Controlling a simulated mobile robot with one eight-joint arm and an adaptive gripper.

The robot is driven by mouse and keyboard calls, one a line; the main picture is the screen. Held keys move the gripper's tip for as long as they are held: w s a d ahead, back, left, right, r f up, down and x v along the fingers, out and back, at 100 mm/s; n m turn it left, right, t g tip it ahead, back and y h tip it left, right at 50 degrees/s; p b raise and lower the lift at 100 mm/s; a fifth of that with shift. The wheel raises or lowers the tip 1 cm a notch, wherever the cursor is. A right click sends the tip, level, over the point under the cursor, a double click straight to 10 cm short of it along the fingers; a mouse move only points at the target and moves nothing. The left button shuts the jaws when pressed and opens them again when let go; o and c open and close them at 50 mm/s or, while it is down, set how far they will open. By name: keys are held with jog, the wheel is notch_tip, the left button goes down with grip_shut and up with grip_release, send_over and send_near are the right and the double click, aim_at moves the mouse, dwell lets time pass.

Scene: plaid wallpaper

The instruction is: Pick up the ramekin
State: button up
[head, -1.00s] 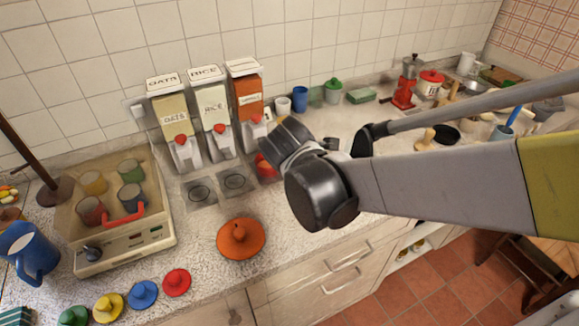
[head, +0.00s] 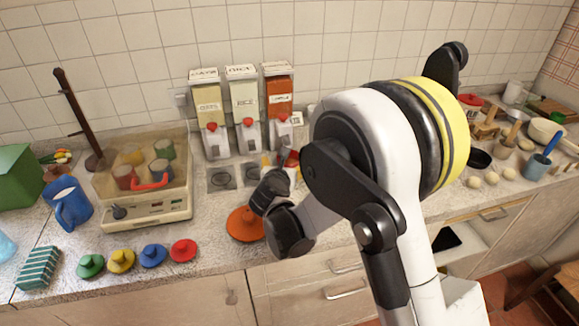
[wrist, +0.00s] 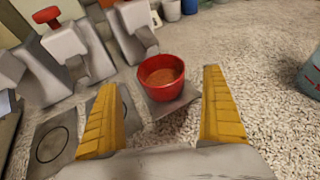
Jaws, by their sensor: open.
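The ramekin is a small red bowl with brownish-orange contents (wrist: 162,88). It stands upright on a grey square pad below the spout of the right-hand dispenser. In the wrist view it lies just beyond and between my gripper's two yellow fingers (wrist: 160,80). The fingers are spread and empty, with a visible gap to the bowl on both sides. In the head view the ramekin (head: 293,158) is partly hidden by my arm, and my gripper (head: 274,160) is small and close beside it.
Three dispensers (head: 243,110) stand behind the ramekin, their spouts near it. An orange lid (head: 243,225) lies in front. A clear-topped box with cups (head: 140,180) and several coloured lids (head: 153,256) are to the left.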

aim_at(289, 158)
jog(key=b+x, duration=0.2)
jog(key=x, duration=0.3)
jog(key=shift+w+d+f, duration=0.1)
jog(key=shift+f, duration=0.1)
jog(key=c, duration=1.5)
jog(key=shift+r, duration=0.25)
